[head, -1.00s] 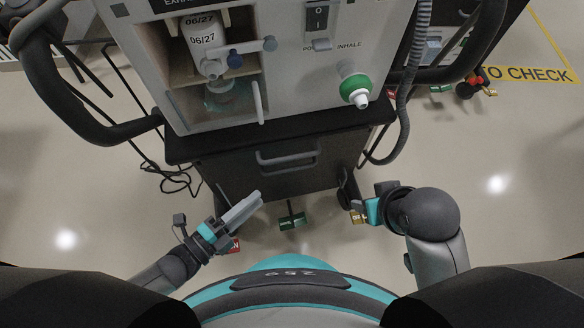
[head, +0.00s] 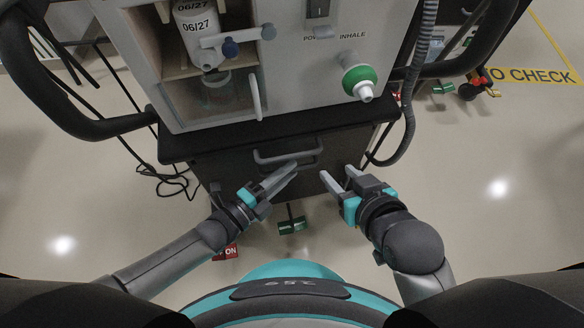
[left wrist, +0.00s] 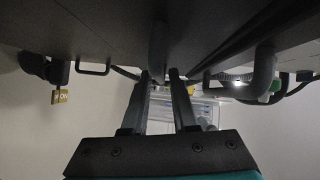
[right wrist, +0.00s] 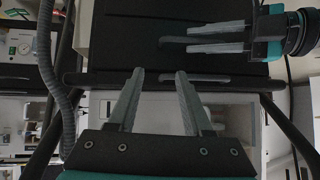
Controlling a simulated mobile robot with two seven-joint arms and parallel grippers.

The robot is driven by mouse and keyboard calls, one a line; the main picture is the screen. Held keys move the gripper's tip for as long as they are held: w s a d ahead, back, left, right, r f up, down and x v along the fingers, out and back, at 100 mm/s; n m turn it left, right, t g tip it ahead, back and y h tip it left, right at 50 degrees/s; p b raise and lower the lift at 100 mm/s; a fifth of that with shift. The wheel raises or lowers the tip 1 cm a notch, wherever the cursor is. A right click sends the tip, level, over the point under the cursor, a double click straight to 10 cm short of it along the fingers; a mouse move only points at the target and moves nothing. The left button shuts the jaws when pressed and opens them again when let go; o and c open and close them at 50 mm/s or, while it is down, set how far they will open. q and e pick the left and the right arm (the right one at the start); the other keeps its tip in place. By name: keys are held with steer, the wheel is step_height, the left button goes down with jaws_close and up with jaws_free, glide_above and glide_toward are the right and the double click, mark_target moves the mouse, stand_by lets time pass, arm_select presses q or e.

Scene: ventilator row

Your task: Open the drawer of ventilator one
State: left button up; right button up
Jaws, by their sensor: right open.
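The dark drawer front (head: 225,165) of the ventilator, with its grey bar handle (head: 288,152), is in the middle of the head view. The drawer looks closed. My left gripper (head: 292,169) has its fingertips just below the handle. In the left wrist view its fingers (left wrist: 160,73) are apart, with a grey bar (left wrist: 157,45) beyond and between the tips. Contact cannot be told. My right gripper (head: 338,176) is open and empty, in front of the drawer's right part. The right wrist view also shows the left gripper (right wrist: 215,38) by the drawer front.
The ventilator (head: 300,80) has a green knob (head: 359,81) and a bottle (head: 197,35) above the drawer. A corrugated hose (head: 410,100) hangs at the right. Cables (head: 165,182) lie on the floor at the left. Green pedals (head: 292,226) are below. Open floor lies on both sides.

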arm_select(q)
steer(key=shift+b+x, duration=0.3)
steer(key=shift+x, duration=0.65)
arm_select(e)
steer(key=shift+w+a+r+t+y, duration=0.1)
steer(key=shift+w+a+t+y, duration=0.1)
steer(key=shift+a+t, duration=0.15)
steer(key=shift+w+a+r+t+y, duration=0.1)
steer(key=shift+a+t+y, duration=0.15)
steer(key=shift+a, duration=0.15)
arm_select(q)
jaws_close()
